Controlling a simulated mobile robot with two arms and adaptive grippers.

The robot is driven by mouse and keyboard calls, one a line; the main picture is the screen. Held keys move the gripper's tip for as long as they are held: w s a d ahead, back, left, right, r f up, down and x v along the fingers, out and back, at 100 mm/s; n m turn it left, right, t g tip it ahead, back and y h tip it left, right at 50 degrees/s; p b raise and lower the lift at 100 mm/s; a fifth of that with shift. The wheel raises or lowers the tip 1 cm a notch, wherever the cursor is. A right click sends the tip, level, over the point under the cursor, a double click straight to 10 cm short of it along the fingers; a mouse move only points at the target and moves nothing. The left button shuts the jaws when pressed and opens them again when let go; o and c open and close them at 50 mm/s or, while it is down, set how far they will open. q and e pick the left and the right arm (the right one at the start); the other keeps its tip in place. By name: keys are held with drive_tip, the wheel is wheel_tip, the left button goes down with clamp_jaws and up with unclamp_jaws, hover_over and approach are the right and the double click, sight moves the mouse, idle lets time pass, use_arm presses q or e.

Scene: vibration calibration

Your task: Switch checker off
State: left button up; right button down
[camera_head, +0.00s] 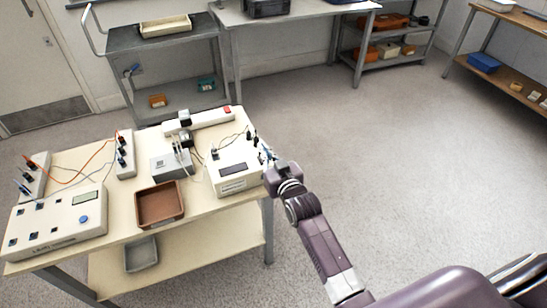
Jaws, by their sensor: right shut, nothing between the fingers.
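A white box with a dark display (238,178), which looks like the checker, stands at the right end of the cream table. Cables run from its top and back. My right gripper (266,158) is at the right side of this box, close to its back right corner. It is shut with nothing in it. Whether it touches the box cannot be told, and any switch on that side is hidden or too small to make out. My left gripper is not in view.
On the cream table (120,224) are a brown tray (160,206), a large white panel (58,228) with a blue knob, a grey block (171,165) and a white bar (206,120) with a red switch. Shelves and a grey cart stand behind. The floor at right is clear.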

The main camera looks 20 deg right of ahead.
drive_tip(key=s+r, duration=0.2)
drive_tip(key=s, duration=0.6)
drive_tip(key=shift+d+r, duration=0.25)
drive_tip(key=shift+r, duration=0.05)
drive_tip(key=s+a+f+g, duration=0.15)
drive_tip(key=s+f, duration=0.35)
drive_tip(key=f, duration=0.7)
drive_tip(key=s+f+n+g, duration=0.1)
drive_tip(key=s+f+g, duration=0.25)
drive_tip(key=f, duration=0.75)
drive_tip(key=s+a+f+g, duration=0.15)
drive_tip(key=s+f, duration=0.45)
drive_tip(key=f, duration=0.6)
drive_tip(key=s+d+f+g, duration=0.2)
drive_tip(key=s+f, duration=0.4)
drive_tip(key=s, duration=0.5)
drive_tip(key=s+d+f+g, duration=0.2)
drive_tip(key=s+f, duration=0.5)
drive_tip(key=s, duration=0.5)
drive_tip(key=s+d+f+n+g, duration=0.1)
drive_tip(key=s+f+g, duration=0.3)
drive_tip(key=s, duration=0.8)
wheel_tip(320, 180, down, 2)
drive_tip(key=shift+s+d+f+g+h, duration=0.25)
drive_tip(key=shift+d+g+h, duration=0.1)
drive_tip(key=shift+d, duration=0.2)
